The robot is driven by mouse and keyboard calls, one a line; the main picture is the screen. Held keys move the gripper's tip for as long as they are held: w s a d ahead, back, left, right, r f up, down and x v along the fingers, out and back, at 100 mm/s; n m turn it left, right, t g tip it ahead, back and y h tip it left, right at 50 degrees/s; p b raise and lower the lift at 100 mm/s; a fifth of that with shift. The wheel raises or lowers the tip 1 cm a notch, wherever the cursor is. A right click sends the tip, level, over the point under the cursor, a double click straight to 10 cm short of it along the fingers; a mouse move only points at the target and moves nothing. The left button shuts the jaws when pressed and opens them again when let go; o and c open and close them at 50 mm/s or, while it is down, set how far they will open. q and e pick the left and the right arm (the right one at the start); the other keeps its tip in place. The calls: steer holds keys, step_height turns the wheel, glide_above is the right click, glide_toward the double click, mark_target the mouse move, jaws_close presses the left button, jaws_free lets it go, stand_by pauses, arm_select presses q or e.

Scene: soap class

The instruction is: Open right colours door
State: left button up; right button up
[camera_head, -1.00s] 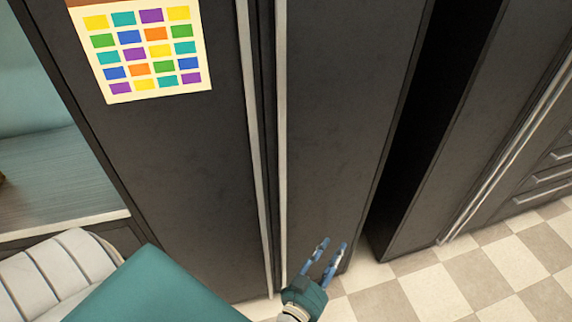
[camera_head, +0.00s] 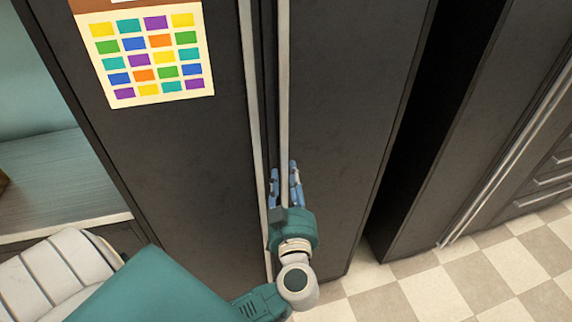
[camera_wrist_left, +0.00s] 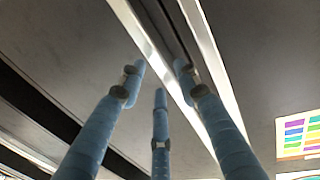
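A dark cabinet has two tall doors that look closed, and a colour chart (camera_head: 155,62) hangs on its left door (camera_head: 185,190). The right door (camera_head: 345,110) is plain, with a long pale vertical handle (camera_head: 284,90) along its left edge. My left gripper (camera_head: 287,170) is in front of the lower part of this handle, with blue fingers on both sides of it. In the left wrist view, the open fingers (camera_wrist_left: 160,85) are apart, and the right door's handle (camera_wrist_left: 145,35) runs between them. Contact cannot be told. My right gripper is not in view.
The left door's handle (camera_head: 253,130) runs close beside the right one. Another dark cabinet (camera_head: 475,120) stands to the right, across a dark gap. The checkered floor (camera_head: 440,285) is clear at the lower right. A grey-blue surface (camera_head: 60,185) lies at the left.

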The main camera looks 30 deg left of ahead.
mark_target(286, 169)
arm_select(q)
steer(key=shift+x, duration=1.8)
jaws_close()
